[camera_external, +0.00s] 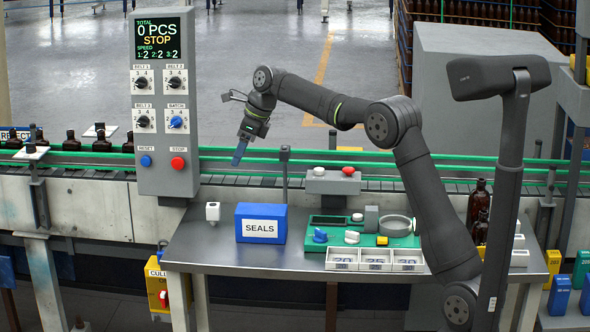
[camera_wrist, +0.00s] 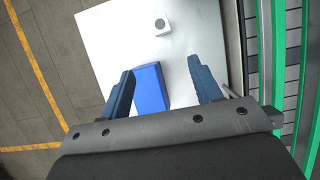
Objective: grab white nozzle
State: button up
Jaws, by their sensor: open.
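A small white nozzle-like piece (camera_external: 352,237) lies on the green board (camera_external: 405,243) on the table, beside a blue piece of similar shape (camera_external: 320,235). The white piece does not show in the wrist view. My gripper (camera_external: 239,152) hangs high above the left part of the table, pointing down, left of the green board. In the wrist view my gripper (camera_wrist: 161,66) has its two blue fingers spread apart with nothing held. A small white block (camera_external: 213,211) stands at the table's left; it shows in the wrist view (camera_wrist: 161,25) with a dark round spot.
A blue SEALS box (camera_external: 261,224) stands between the white block and the green board, also visible in the wrist view (camera_wrist: 150,88). White bins (camera_external: 375,260) line the board's front. A control panel (camera_external: 163,105) and conveyor rails (camera_external: 300,156) run behind. The table's front left is clear.

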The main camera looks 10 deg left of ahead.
jog(key=n, duration=0.1)
send_near(215, 205)
jog(key=x, duration=0.5)
jog(key=shift+f, duration=0.15)
jog(key=shift+x, duration=3.15)
jog(key=c, duration=1.1)
jog(key=shift+o, duration=0.2)
